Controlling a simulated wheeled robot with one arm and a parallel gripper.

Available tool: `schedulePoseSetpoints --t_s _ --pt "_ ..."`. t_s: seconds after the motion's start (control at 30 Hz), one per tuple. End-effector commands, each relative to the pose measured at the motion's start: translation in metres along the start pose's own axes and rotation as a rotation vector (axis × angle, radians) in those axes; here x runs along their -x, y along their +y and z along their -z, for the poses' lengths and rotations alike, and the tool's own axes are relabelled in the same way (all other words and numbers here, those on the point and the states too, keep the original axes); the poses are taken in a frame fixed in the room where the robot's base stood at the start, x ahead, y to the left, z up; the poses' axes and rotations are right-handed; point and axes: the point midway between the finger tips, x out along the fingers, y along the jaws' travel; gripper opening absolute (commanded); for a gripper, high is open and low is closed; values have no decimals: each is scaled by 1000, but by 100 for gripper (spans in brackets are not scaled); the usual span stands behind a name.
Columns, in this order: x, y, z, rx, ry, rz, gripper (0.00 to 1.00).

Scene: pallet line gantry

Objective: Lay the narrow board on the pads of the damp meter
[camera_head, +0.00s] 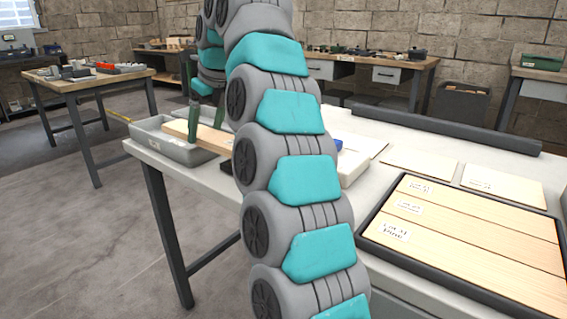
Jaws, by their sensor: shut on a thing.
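A narrow pale wooden board (178,128) is at the left end of the light worktable, in or just above a grey tray (154,143). I cannot tell whether it touches the tray. My gripper (205,127) points down with its green fingers on either side of the board, shut on it. The board's right end is hidden behind my arm. A whitish body (353,168) with a blue part shows just right of my arm; it may be the damp meter, but most of it is hidden and no pads can be made out.
A dark-rimmed tray (367,229) at the right holds labelled wooden planks. Two pale panels (420,164) lie behind it. A long dark bar (445,130) runs along the table's back edge. Other benches stand further back. My arm covers the table's middle.

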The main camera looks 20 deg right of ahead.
Motion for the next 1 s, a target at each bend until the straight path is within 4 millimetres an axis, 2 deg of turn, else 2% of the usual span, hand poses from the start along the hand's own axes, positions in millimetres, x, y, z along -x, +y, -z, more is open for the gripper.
schedulePoseSetpoints --t_s 0.17,0.7,0.83,1.0 --pt "4 -7 26 -1 -4 -1 10" --pt "38 -37 129 1 -3 -1 10" --pt "43 -42 142 0 -2 -1 10" --pt "44 -43 147 0 -1 -1 10"
